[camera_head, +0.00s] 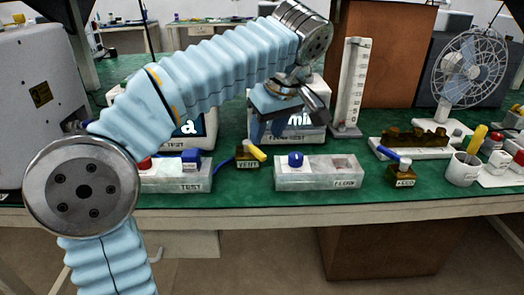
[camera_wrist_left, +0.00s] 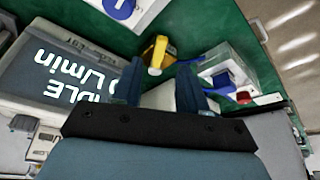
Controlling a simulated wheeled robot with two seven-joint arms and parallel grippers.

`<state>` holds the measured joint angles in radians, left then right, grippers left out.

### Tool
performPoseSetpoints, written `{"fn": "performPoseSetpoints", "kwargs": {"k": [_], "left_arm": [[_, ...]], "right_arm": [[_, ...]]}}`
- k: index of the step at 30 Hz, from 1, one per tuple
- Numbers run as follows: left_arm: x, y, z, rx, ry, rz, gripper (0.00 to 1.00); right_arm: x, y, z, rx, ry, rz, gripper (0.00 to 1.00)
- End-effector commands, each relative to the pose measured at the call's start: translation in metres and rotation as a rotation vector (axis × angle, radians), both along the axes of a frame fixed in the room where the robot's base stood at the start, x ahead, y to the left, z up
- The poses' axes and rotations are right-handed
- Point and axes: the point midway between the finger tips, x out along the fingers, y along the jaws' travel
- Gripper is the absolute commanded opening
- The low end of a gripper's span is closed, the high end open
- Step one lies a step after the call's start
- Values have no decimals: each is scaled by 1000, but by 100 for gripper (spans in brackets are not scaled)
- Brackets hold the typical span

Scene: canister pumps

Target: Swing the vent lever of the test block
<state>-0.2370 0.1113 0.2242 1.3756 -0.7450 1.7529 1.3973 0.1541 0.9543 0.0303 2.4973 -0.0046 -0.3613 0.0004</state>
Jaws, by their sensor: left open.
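A small dark olive block (camera_head: 247,163) labelled VENT stands on the green bench top, with a yellow lever (camera_head: 258,152) that slants down to the right. The lever (camera_wrist_left: 157,50) also shows in the left wrist view, beyond the fingertips and roughly in line with the gap between them. My left gripper (camera_head: 298,105) is open and empty, above and to the right of the block in the head view, in front of a display unit. In the left wrist view the two dark blue fingers (camera_wrist_left: 161,75) stand apart and do not touch the lever. My right gripper is out of view.
A clear TEST tray (camera_head: 175,180) with red and blue parts lies left of the block. Another tray (camera_head: 320,178) with a blue knob lies right of it. A second block (camera_head: 400,176) with a blue lever, a white cup (camera_head: 462,170) and a fan (camera_head: 470,65) stand farther right.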

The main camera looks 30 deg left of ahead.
Motion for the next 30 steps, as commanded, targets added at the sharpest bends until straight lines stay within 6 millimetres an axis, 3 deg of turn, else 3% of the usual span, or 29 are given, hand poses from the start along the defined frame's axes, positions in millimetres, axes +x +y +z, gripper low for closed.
{"fn": "performPoseSetpoints", "kwargs": {"k": [3, 9, 20, 28, 30], "left_arm": [[4, 9, -26, 0, 3, 1, 43], [9, 18, -49, 0, 1, 0, 43], [11, 20, -54, -1, 0, -1, 43], [11, 19, -54, -1, 0, -1, 4], [11, 19, -54, -1, 0, -1, 0]], "right_arm": [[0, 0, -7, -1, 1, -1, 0], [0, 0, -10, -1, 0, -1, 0], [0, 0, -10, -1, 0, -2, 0], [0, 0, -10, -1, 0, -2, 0], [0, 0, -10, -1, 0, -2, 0]]}}
